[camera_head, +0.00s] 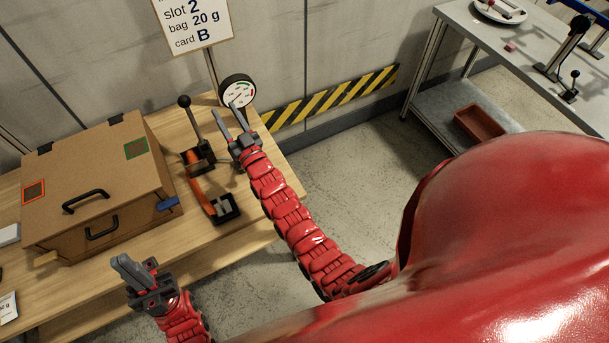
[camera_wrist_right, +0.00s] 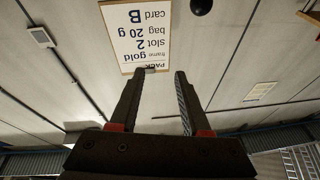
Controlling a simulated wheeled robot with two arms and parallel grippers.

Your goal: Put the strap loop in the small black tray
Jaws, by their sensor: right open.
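An orange strap (camera_head: 202,196), which looks like the strap loop, lies on the wooden table with its lower end at the small black tray (camera_head: 236,214). I cannot tell whether that end is inside the tray or over its rim. A small grey piece shows in the tray. My right gripper (camera_head: 229,112) is open and empty, raised above the right part of the table near the round gauge. In the right wrist view its fingers (camera_wrist_right: 158,80) are apart with nothing between them. My left gripper (camera_head: 122,268) is at the table's front left; its jaw gap is unclear.
A cardboard box (camera_head: 95,180) with black handles fills the left of the table. A black lever device (camera_head: 198,155) stands behind the strap. A round gauge (camera_head: 237,93) and a sign (camera_head: 195,18) stand at the back. A metal table (camera_head: 500,50) is at right.

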